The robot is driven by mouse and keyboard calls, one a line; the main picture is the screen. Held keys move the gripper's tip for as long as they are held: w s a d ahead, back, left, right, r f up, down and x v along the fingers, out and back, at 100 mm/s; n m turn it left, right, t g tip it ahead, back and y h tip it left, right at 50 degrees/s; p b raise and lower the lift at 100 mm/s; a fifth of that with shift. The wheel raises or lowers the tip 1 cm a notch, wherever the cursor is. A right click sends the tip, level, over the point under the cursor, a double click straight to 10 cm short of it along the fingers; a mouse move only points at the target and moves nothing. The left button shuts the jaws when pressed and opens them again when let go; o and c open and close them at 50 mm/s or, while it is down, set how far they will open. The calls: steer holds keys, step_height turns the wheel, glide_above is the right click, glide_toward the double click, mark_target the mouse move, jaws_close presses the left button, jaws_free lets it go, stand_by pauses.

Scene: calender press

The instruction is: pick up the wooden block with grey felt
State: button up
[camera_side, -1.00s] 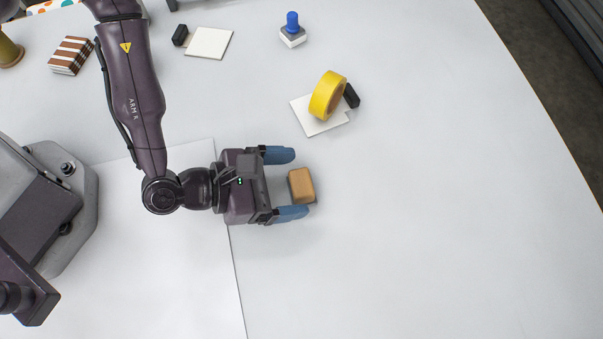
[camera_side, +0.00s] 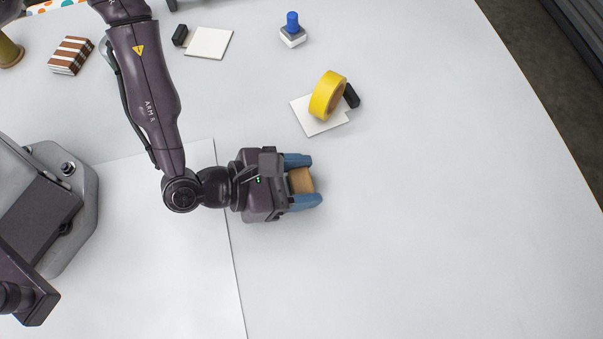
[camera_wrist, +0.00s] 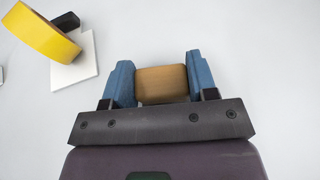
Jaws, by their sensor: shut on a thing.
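The wooden block (camera_side: 301,181) is tan with rounded edges and sits between the blue fingers of my gripper (camera_side: 305,180), right of the white sheet's edge. In the wrist view the block (camera_wrist: 162,84) spans the gap between both fingers (camera_wrist: 160,82), with a finger against each end. My gripper is shut on it. No grey felt shows; the block's underside is hidden. I cannot tell whether the block is on the table or slightly above it.
A yellow tape roll (camera_side: 327,96) leans on a white tile (camera_side: 318,122) beside a black piece (camera_side: 351,95). A blue-knobbed stamp (camera_side: 293,31), another white tile (camera_side: 208,43) and a striped brown-white block (camera_side: 71,56) lie farther back. The table to the right is clear.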

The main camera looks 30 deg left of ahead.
mark_target(301, 182)
step_height(301, 182, up, 10)
steer(key=shift+f, duration=0.1)
